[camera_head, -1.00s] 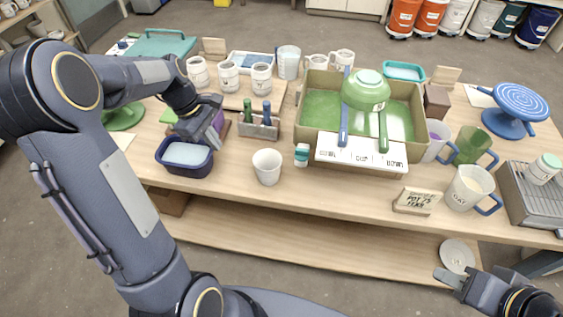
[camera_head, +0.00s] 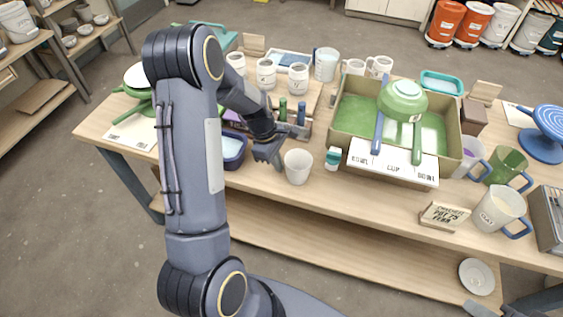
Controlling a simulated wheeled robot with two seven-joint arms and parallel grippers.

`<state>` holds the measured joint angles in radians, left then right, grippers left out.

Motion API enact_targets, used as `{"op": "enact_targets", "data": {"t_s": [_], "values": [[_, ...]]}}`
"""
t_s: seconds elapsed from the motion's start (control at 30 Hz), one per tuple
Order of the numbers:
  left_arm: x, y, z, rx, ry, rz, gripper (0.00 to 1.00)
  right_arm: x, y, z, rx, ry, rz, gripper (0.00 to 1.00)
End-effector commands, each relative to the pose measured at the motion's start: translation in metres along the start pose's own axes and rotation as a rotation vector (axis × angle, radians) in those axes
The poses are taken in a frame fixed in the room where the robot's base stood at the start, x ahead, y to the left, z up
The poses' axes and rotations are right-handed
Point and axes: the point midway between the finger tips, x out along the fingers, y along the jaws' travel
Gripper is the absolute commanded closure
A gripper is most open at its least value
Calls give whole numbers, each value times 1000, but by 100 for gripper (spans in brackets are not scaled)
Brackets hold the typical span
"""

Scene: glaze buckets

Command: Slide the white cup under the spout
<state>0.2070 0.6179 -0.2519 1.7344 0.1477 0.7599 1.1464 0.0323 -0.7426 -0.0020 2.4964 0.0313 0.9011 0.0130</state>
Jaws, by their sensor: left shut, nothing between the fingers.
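The white cup (camera_head: 298,166) stands upright near the front edge of the wooden table, left of the box of green glaze. My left gripper (camera_head: 276,162) is shut and empty. Its fingertips are just left of the cup, pointing down; I cannot tell whether they touch it. My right gripper (camera_head: 482,309) shows only as a piece at the bottom right edge, away from the cup, and its jaws are cut off. I cannot make out a spout for certain in this view.
A small teal-capped bottle (camera_head: 333,158) stands right of the cup. A dark blue tub (camera_head: 232,149) sits left of my gripper. A tool holder (camera_head: 296,128) is behind. Bare table lies in front of the cup.

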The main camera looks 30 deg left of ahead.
Motion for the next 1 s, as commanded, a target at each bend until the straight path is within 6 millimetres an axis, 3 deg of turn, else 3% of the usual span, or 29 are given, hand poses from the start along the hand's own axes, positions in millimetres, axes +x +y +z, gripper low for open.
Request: {"op": "enact_targets", "data": {"t_s": [0.17,0.57,1.0], "values": [[4,-1,12,0,0,-2,100,-4,-2,-2,0,0,0,66],[5,0,16,1,0,-1,100,-4,-2,-2,0,0,0,66],[29,0,100,5,1,-2,100,-12,-5,-6,0,0,0,66]]}}
